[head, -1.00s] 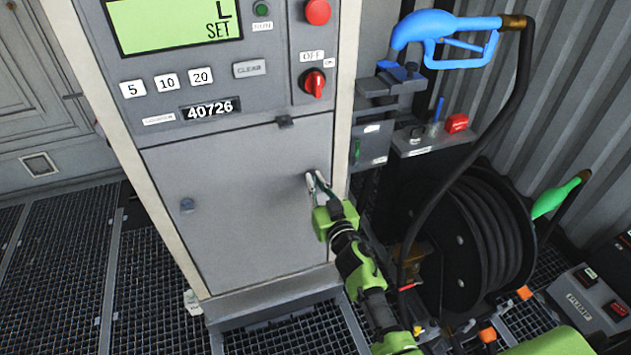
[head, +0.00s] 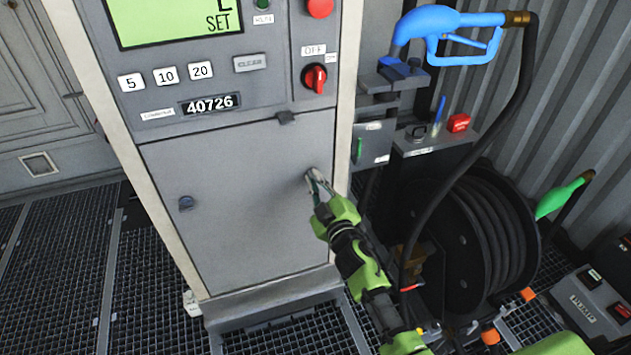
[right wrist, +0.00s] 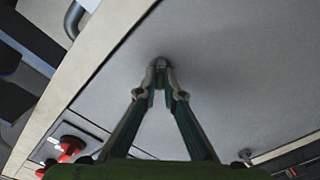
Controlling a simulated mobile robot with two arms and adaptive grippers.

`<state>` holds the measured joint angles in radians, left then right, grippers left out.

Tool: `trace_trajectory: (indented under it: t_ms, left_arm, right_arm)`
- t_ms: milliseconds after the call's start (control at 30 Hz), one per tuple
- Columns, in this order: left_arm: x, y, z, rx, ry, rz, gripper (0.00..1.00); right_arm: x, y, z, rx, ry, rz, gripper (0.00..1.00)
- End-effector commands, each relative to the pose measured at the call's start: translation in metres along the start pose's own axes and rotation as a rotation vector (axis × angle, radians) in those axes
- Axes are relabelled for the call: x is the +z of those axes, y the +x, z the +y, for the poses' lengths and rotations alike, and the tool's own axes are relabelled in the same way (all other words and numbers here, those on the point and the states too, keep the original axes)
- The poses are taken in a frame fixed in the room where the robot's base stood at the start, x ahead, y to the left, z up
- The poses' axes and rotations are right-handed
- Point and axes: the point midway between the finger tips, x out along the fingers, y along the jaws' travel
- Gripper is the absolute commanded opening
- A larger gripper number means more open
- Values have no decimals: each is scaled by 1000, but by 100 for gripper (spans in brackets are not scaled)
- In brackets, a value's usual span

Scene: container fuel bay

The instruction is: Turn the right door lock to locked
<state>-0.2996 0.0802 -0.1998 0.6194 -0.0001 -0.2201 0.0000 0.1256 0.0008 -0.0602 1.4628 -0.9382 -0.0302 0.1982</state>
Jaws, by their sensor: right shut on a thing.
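The grey lower door (head: 245,215) of the dispenser is shut in the head view. The right door lock (right wrist: 160,63) is a small knob near the door's right edge, mostly hidden by my fingertips. My right gripper (head: 314,180) is shut on it, with both fingertips pinching its sides in the right wrist view. How far the lock is turned cannot be told. The left door lock (head: 186,202) is a small dark round knob near the door's left edge. My left gripper is not in view.
Above the door are a green display (head: 175,20), buttons and a red OFF switch (head: 314,78). To the right are a blue nozzle (head: 440,25), a black hose reel (head: 490,240) and a green nozzle (head: 560,195). Grated floor (head: 60,270) lies at left.

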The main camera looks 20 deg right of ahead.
Motion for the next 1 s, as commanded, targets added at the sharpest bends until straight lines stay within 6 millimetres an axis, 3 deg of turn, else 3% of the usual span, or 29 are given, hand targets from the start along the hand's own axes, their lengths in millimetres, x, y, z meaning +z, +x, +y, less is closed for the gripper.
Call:
trace_trajectory:
  t_ms: [600,1000]
  left_arm:
    - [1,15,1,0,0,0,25]
    - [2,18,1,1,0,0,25]
  right_arm:
    - [2,0,0,3,-570,-2,0]
    - [2,0,0,3,-791,-3,0]
